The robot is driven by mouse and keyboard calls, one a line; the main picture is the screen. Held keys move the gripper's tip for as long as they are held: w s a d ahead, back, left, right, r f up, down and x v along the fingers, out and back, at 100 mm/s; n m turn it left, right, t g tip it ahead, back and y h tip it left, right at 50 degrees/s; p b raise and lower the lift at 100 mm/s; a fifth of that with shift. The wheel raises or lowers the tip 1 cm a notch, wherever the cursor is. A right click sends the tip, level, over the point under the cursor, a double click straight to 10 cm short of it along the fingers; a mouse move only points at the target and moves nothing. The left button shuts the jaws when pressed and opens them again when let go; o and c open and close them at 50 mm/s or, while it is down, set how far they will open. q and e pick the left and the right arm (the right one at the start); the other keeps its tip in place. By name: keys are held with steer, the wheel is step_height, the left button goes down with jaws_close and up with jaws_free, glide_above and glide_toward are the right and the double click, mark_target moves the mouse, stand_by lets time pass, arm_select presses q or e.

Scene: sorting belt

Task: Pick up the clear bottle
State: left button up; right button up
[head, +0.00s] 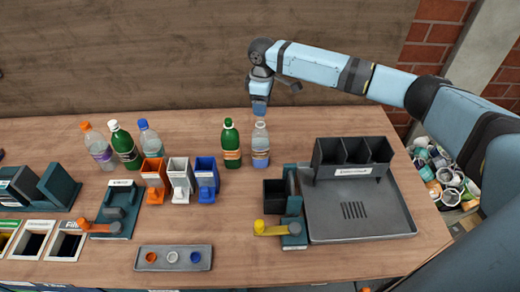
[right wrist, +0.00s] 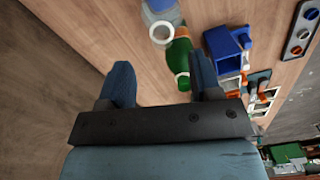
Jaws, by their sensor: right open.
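A clear bottle (head: 260,147) with a bluish lower part stands upright on the table, right of a green bottle (head: 231,146) with a green cap. In the right wrist view the clear bottle (right wrist: 158,12) shows at the top, its pale ring-shaped top facing me, with the green bottle (right wrist: 179,55) beside it. My right gripper (head: 259,108) is open and empty, just above and behind the clear bottle's top. In the right wrist view its two blue fingers (right wrist: 161,78) stand apart with nothing between them. My left gripper is not in view.
Three more bottles (head: 124,145) stand at the left. Orange, white and blue bins (head: 180,180) stand in front. A cap tray (head: 173,258) lies near the front edge. A grey tray with a divided holder (head: 395,218) is at the right. The wooden wall (head: 150,60) rises behind.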

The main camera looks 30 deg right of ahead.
mark_target(260, 120)
step_height(260, 120, down, 2)
steer(key=shift+f, duration=0.2)
steer(key=f, duration=0.2)
steer(key=f+p, duration=0.1)
steer(key=f, duration=0.2)
steer(key=shift+w+a+f, duration=0.1)
steer(key=shift+a+f, duration=0.1)
steer(key=shift+f, duration=0.1)
jaws_close()
